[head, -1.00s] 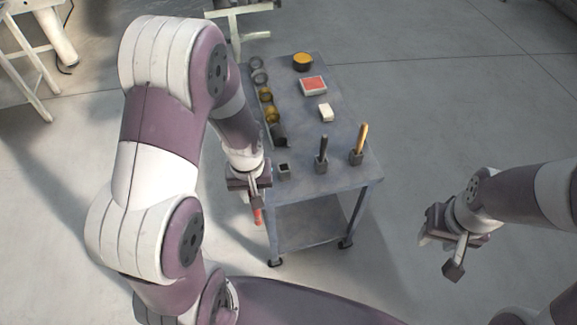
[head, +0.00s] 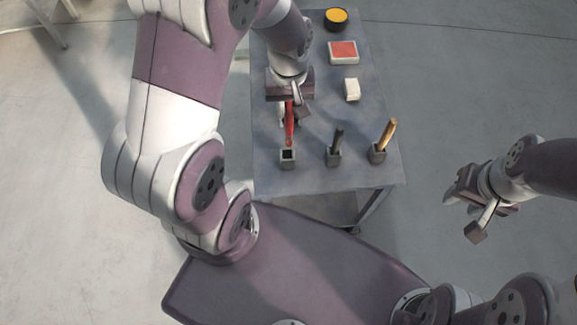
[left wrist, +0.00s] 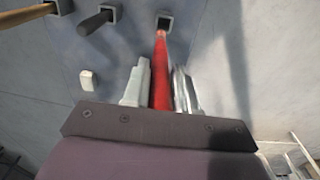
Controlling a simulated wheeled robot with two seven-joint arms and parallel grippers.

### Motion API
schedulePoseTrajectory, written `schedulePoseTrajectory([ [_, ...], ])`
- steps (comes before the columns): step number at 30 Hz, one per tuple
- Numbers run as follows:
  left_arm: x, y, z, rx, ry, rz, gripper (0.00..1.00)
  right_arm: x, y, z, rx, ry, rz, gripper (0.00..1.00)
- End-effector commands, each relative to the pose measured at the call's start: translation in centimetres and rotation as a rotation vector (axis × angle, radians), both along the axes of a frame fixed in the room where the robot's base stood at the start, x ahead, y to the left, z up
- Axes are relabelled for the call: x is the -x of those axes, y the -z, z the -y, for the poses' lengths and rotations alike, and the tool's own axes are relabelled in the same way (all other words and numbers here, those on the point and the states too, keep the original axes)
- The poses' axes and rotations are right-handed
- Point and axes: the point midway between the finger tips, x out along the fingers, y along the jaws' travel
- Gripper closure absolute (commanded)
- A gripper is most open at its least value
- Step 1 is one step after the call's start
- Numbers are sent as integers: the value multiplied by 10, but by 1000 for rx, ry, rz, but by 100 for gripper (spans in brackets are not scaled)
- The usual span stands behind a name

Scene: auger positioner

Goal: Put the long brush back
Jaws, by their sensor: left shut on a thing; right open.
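My left gripper (head: 292,100) is shut on a red-handled brush (head: 289,127), over the table's left side. The brush points toward the near-left square holder (head: 288,161); its lower end is close to the opening, and I cannot tell whether it touches or enters. In the left wrist view the red brush (left wrist: 161,75) lies between the two fingers, with its far end near the dark opening of the holder (left wrist: 164,20). My right gripper (head: 482,205) is open and empty, off the table's right side.
Beside that holder stand a holder with a dark-handled tool (head: 337,142) and one with a wooden-handled tool (head: 386,135). Behind are a white block (head: 351,89), a red-topped box (head: 343,52) and a yellow-topped tin (head: 336,18) on the grey table (head: 340,178).

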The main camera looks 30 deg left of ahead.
Motion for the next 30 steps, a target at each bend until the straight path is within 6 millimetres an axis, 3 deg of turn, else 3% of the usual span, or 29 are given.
schedulePoseTrajectory([
  [3, 13, 0, 1, 2, -97, -4, 100, -1, 0, 0, 0, 0, 2, 57],
  [9, 17, 45, 1, 2, -130, -8, 100, -1, 1, 0, 0, 0, 3, 57],
  [18, 16, 94, 1, 3, -128, -4, 100, -1, 3, 0, 0, 0, 2, 57],
  [29, 15, 100, 1, 3, -127, -3, 100, -1, 6, 0, 0, 0, 2, 57],
  [30, 15, 99, 1, 3, -127, -3, 66, -1, 5, 0, 0, 0, 2, 57],
])
